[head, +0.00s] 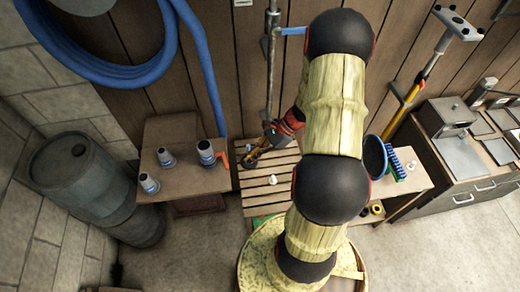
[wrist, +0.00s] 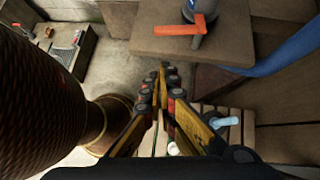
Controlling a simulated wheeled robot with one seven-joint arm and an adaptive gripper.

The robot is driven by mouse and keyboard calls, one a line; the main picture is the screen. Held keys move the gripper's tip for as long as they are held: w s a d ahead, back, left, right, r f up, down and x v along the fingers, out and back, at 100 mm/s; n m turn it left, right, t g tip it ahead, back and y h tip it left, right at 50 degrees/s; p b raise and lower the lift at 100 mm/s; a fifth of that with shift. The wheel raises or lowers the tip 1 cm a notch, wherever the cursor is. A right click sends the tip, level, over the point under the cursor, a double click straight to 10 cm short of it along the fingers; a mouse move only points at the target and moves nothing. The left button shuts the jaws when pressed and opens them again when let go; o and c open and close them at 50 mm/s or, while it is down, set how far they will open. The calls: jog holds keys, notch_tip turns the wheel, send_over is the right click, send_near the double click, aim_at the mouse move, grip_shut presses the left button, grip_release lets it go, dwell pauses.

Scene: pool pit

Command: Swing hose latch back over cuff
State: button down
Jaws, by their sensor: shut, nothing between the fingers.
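The orange latch (head: 222,158) is a thin bar on the right side of a grey-and-blue hose cuff (head: 206,149), which stands upright on a brown wooden stand. In the wrist view the latch (wrist: 178,30) sticks out sideways to the left from the cuff (wrist: 201,8), not lying across its top. The cuff is cut off by the top edge there. My gripper (head: 246,160) is to the right of the latch, over the slatted bench. In the wrist view my gripper's yellow and black fingers (wrist: 163,72) are shut and empty, with a visible gap to the latch.
A grey barrel (head: 88,180) is left. The slatted bench (head: 262,197) holds a small white object (head: 272,180). A vertical pole (head: 271,65) rises behind.

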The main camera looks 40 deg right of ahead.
jog(key=shift+w+a+f, duration=0.2)
jog(key=shift+w+a, duration=0.15)
jog(key=shift+a, duration=0.45)
jog(key=shift+w+a+f, duration=0.2)
jog(key=shift+w+a, duration=0.15)
jog(key=shift+a, duration=0.45)
jog(key=shift+w+a+f, duration=0.2)
jog(key=shift+w+a, duration=0.15)
jog(key=shift+a, duration=0.45)
jog(key=shift+a, duration=1.15)
jog(key=shift+w+d, duration=0.1)
jog(key=shift+d, duration=0.05)
